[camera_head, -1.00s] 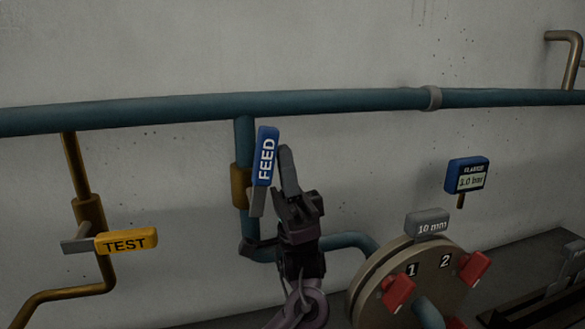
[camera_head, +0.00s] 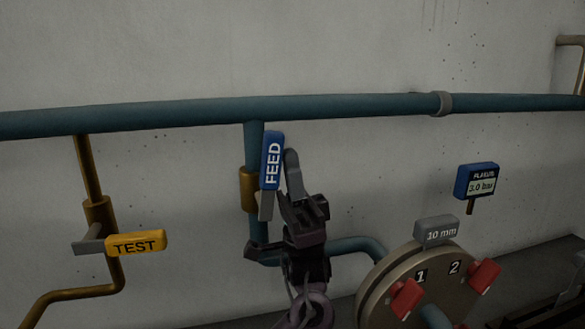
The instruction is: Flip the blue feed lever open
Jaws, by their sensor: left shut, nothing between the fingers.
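The blue lever marked FEED (camera_head: 271,162) stands almost upright, its handle up, in front of the vertical teal pipe at a brass valve body (camera_head: 248,189). My left gripper (camera_head: 292,160) is shut and empty, fingers pointing up, just right of the lever. My right gripper is not in view.
A yellow TEST lever (camera_head: 137,243) lies level at a brass pipe on the left. A round flange (camera_head: 385,275) with red handles and a grey 10 mm tag (camera_head: 436,229) is at lower right. A blue gauge (camera_head: 477,181) is beyond it. A teal pipe (camera_head: 340,106) crosses above.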

